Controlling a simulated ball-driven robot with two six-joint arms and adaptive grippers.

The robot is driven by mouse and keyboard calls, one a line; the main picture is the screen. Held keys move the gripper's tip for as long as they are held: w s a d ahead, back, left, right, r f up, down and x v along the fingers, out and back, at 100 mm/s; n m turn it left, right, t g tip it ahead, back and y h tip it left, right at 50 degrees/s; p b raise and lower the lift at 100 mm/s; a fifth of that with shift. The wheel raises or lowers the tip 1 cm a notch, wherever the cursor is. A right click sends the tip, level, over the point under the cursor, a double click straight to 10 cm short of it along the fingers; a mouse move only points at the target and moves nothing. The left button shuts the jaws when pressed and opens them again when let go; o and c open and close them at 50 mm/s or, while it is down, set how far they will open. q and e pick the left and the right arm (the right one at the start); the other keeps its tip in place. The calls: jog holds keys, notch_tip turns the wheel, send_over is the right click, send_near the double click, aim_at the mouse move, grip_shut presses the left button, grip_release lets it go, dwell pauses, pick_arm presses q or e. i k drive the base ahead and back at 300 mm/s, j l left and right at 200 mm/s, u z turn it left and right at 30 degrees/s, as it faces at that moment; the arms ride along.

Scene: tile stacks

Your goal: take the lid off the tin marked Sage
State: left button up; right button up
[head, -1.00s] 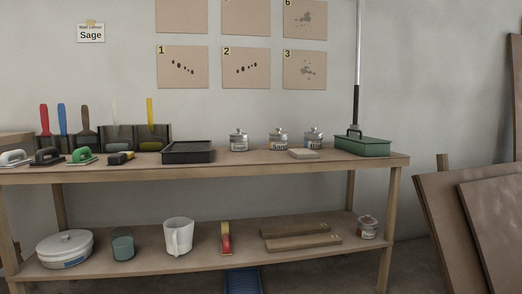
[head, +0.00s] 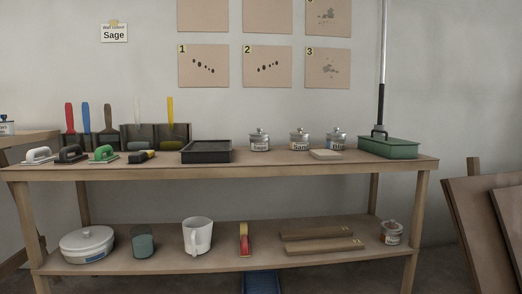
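Three small metal tins with lids stand upright in a row on the top of the wooden bench. The left tin (head: 260,141) has a pale label that seems to read Sage. Its lid is on. The middle tin (head: 299,140) has a label that seems to read Sand, and the right tin (head: 336,139) has a bluish label too small to read surely. Neither of my grippers shows in the head view.
A black tray (head: 206,152) lies left of the tins. A pale block (head: 325,155) lies in front of the right tins, and a green box (head: 388,148) stands further right. Trowels and floats fill the bench's left end. Brown boards (head: 480,225) lean at the right.

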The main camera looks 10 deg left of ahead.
aim_at(259, 129)
jog(key=i+j, duration=0.1)
jog(key=i, duration=0.25)
jog(key=i+j+u, duration=0.1)
jog(key=i, duration=0.3)
jog(key=i+l+u, duration=0.1)
jog(key=i+l, duration=0.3)
jog(key=l, duration=0.25)
jog(key=i+l+u, duration=0.15)
jog(key=k+l, duration=0.1)
jog(key=l, duration=0.3)
jog(key=l+u, duration=0.1)
jog(key=l, duration=0.35)
jog(key=k+l, duration=0.15)
jog(key=l, duration=0.25)
jog(key=k+l, duration=0.1)
jog(key=l, duration=0.3)
jog(key=i+j, duration=0.1)
